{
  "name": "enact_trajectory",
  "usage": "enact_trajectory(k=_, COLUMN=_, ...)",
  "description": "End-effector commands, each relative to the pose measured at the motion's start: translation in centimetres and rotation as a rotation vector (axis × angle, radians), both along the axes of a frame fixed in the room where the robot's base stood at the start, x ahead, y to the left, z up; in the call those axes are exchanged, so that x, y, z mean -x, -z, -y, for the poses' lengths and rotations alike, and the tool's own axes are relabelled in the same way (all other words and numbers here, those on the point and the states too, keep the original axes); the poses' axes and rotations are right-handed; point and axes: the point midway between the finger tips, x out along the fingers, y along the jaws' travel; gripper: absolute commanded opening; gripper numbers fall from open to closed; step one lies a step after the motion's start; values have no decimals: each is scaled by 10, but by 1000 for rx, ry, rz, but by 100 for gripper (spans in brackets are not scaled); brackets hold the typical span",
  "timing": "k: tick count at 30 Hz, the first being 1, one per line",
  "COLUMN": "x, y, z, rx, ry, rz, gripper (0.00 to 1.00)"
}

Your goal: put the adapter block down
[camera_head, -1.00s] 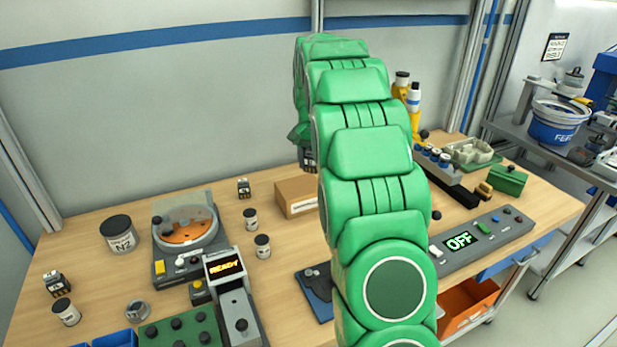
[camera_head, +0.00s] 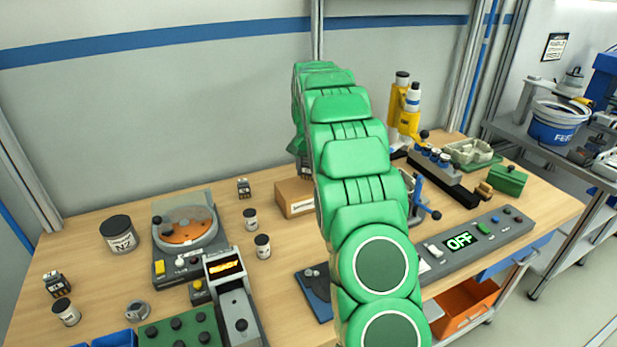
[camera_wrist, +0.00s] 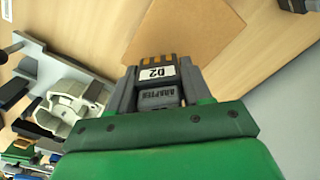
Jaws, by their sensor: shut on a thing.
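My gripper (camera_wrist: 157,88) is shut on the adapter block (camera_wrist: 157,73), a dark block with a white D2 label and copper-coloured contacts. In the wrist view the block sits between the two grey fingers, with a brown cardboard box (camera_wrist: 190,30) beyond it. In the head view my green arm hides most of the gripper. A small dark part of the block shows at the arm's left edge, above the back of the cardboard box (camera_head: 294,198). I cannot tell whether the block touches anything below.
Similar dark blocks stand near the back (camera_head: 243,188) and at the left (camera_head: 57,283). A turntable device (camera_head: 185,232), small jars (camera_head: 262,247) and a READY unit (camera_head: 232,300) stand left of my arm. A control panel (camera_head: 480,243) lies right. Bare tabletop (camera_head: 90,250) shows at left.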

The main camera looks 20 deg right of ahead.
Motion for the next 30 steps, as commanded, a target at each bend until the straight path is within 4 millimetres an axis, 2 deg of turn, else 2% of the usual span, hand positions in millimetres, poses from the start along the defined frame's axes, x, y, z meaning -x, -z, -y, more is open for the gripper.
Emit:
enact_trajectory(k=6, x=0, y=24, z=0, rx=1, ry=-1, rz=0, gripper=17)
enact_trajectory(k=19, x=0, y=30, z=0, rx=0, ry=0, rz=0, gripper=17)
enact_trajectory(k=20, x=0, y=30, z=0, rx=0, ry=0, rz=0, gripper=50)
enact_trajectory(k=21, x=0, y=30, z=0, rx=0, ry=0, rz=0, gripper=56)
enact_trajectory(k=25, x=0, y=30, z=0, rx=0, ry=0, rz=0, gripper=74)
enact_trajectory(k=30, x=0, y=30, z=0, rx=0, ry=0, rz=0, gripper=74)
